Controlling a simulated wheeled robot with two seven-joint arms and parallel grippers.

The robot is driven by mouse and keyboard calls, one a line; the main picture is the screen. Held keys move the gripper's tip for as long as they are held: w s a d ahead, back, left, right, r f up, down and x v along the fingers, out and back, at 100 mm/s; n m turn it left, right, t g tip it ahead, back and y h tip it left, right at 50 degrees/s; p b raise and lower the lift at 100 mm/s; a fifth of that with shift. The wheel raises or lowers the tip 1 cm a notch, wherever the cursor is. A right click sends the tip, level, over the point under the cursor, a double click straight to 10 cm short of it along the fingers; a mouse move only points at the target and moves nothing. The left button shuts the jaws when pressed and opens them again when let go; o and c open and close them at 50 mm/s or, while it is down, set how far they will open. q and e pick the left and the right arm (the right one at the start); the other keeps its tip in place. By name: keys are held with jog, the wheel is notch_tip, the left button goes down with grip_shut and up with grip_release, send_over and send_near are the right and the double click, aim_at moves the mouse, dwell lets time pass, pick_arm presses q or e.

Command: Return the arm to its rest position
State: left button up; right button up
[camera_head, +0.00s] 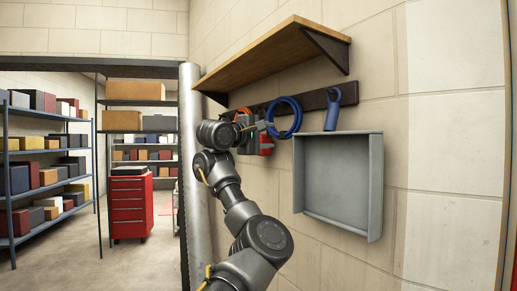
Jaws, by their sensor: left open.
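My left arm (240,215) reaches up from the bottom edge toward the block wall. Its gripper (262,127) is at the far end, small and partly hidden behind my wrist. It is open, in front of the dark hook rail under the wooden shelf, close to a blue ring-shaped coil (285,118). I cannot tell whether it touches anything there. A red item (266,146) and an orange ring (241,113) show right around it, partly covered. My right gripper is not in view.
A wooden shelf (265,55) juts out above the arm. A grey open tray (296,175) is on the wall to the right, below a blue hanging tool (332,112). A grey pillar (190,100) stands left. Beyond are a red cabinet (130,208) and loaded racks.

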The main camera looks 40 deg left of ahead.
pick_arm(q)
jog(key=s+b, duration=0.2)
jog(key=s, duration=0.2)
jog(key=shift+s, duration=0.15)
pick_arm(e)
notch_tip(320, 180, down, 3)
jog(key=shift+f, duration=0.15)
pick_arm(q)
jog(key=shift+f, duration=0.1)
